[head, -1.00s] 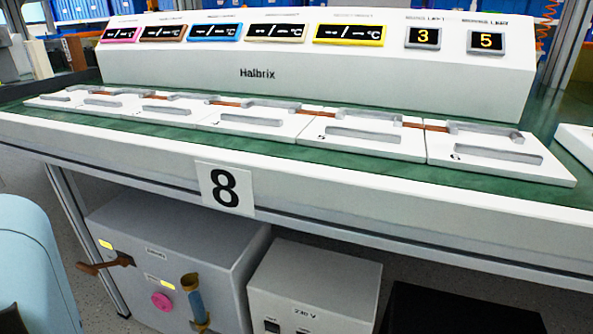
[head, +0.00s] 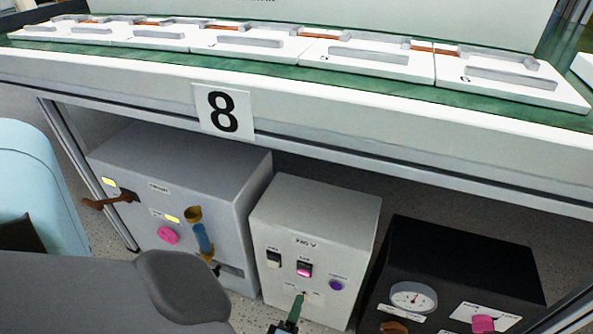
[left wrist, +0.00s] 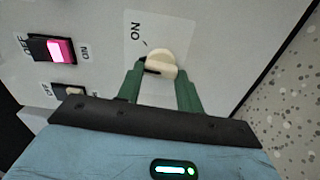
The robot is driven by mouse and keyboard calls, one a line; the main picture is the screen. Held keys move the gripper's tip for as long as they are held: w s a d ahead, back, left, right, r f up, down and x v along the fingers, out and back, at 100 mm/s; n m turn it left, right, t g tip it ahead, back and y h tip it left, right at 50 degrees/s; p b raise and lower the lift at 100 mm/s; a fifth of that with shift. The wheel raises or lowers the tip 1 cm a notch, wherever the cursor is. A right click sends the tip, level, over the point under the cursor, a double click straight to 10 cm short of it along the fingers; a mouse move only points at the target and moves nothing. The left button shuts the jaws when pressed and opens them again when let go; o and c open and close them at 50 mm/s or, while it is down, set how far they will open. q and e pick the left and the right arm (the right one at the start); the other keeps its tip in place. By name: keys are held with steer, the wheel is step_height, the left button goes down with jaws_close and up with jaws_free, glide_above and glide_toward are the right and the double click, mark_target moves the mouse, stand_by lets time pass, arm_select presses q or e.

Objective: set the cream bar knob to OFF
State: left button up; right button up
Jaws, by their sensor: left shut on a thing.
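The cream bar knob (left wrist: 162,64) is on a pale panel plate in the left wrist view. A printed ON label (left wrist: 137,31) shows upside down at its upper left. I cannot tell the bar's setting, and no OFF label shows beside it. My left gripper (left wrist: 161,78) has one green finger on each side of the knob and is shut on it. In the head view the left gripper (head: 294,310) is low at the front of the light grey 230 V box (head: 318,210), and the knob is hidden. My right gripper is in neither view.
The box also carries a lit pink rocker switch (head: 304,269), another rocker switch (head: 273,258) and a purple button (head: 336,285). A grey box (head: 190,180) stands left and a black box (head: 450,270) right. The table edge (head: 380,130) overhangs them.

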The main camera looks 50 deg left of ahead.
arm_select(q)
steer(key=n, duration=0.9)
steer(key=shift+d+f+n, duration=0.15)
steer(key=shift+n, duration=0.25)
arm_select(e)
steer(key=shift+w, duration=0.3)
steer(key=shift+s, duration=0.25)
arm_select(q)
steer(key=o, duration=1)
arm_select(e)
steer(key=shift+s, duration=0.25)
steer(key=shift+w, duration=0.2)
